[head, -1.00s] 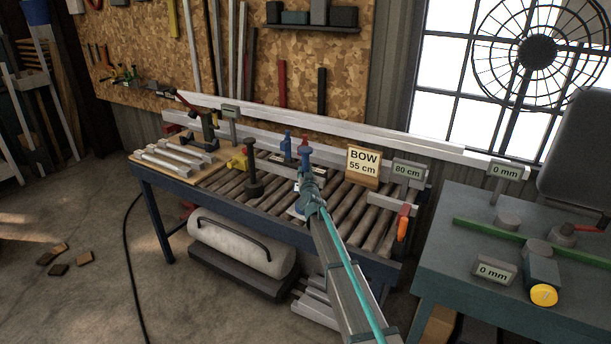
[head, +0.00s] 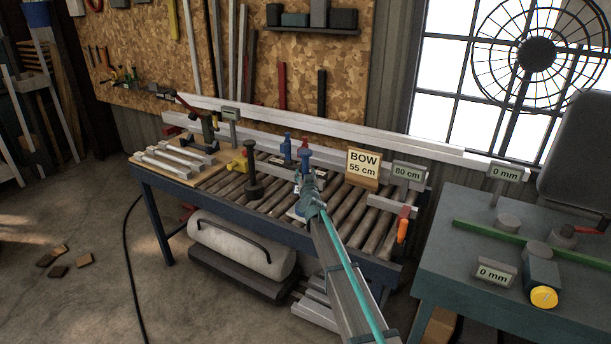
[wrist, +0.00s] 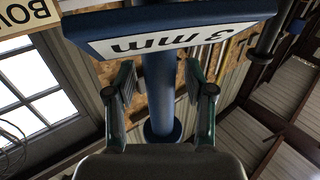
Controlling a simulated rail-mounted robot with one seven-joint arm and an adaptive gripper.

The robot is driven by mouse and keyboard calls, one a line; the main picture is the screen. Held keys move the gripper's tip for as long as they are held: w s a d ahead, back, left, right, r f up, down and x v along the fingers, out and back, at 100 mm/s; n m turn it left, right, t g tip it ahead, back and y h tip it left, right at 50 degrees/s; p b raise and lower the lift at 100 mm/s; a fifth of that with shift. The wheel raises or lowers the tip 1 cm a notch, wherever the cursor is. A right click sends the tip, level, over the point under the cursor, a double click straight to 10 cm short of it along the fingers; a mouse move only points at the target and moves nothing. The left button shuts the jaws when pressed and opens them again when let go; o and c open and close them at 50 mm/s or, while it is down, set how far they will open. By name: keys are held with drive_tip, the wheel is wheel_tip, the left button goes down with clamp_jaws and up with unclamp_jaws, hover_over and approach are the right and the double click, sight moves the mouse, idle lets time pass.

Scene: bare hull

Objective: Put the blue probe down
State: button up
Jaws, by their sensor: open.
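The blue probe (head: 304,160) stands upright at the roller bench, near its middle. In the wrist view its blue post (wrist: 160,85) rises between the fingers, with a wide blue plate reading "3 mm" upside down (wrist: 170,38) across the top of the picture. My gripper (head: 306,180) is open around the post; in the wrist view its two fingers (wrist: 160,90) stand on either side with gaps to the post. What the lower end of the probe rests on is hard to make out.
A second blue-topped post (head: 285,147) and a dark post (head: 253,172) stand nearby. A "BOW 55 cm" sign (head: 363,167) and an "80 cm" sign (head: 408,172) stand to the right. A long pale bar (head: 330,130) runs behind. A green table (head: 450,260) is at right.

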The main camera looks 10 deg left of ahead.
drive_tip(key=b+v, duration=0.1)
drive_tip(key=v, duration=1)
drive_tip(key=shift+s, duration=0.3)
drive_tip(key=shift+d, duration=0.1)
